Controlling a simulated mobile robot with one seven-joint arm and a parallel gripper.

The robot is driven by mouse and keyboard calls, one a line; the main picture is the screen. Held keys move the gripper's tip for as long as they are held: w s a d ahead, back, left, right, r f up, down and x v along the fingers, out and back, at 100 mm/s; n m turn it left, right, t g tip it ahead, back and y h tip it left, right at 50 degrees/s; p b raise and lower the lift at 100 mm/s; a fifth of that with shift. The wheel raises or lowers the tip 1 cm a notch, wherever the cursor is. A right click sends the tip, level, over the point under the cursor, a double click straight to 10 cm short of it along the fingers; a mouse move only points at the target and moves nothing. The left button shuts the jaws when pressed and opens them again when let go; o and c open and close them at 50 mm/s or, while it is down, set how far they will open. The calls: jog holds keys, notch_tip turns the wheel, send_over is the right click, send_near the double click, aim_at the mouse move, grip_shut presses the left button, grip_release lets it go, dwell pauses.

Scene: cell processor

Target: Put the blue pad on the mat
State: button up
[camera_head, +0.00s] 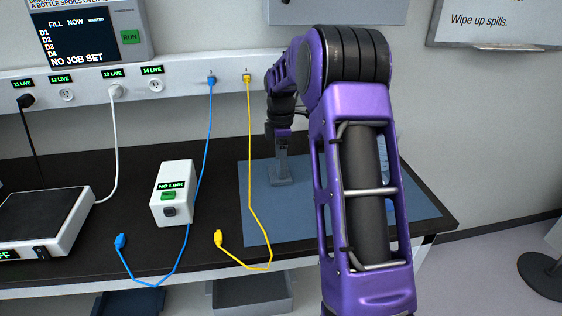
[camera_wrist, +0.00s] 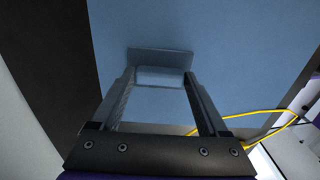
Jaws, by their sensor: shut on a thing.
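The blue mat (camera_head: 345,205) lies flat on the right part of the dark bench and fills most of the wrist view (camera_wrist: 240,50). My gripper (camera_head: 281,168) is over the mat's back left part, pointing down. In the wrist view its fingers (camera_wrist: 160,76) are shut on a small blue-grey block, which I take for the blue pad (camera_wrist: 160,57). The pad is over the mat, very low; I cannot tell whether it touches. In the head view it is hard to tell from the fingertips.
A yellow cable (camera_head: 251,170) hangs from the wall strip across the mat's left part. A blue cable (camera_head: 206,130) runs beside a white "NO LINK" box (camera_head: 173,195). A white device with a black top (camera_head: 45,220) stands at left. Mat is clear at front right.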

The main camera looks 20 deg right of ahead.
jog(key=shift+f, duration=0.1)
jog(key=o, duration=1.1)
notch_tip(320, 180, up, 12)
jog(key=shift+r+p, duration=0.2)
jog(key=shift+p, duration=0.5)
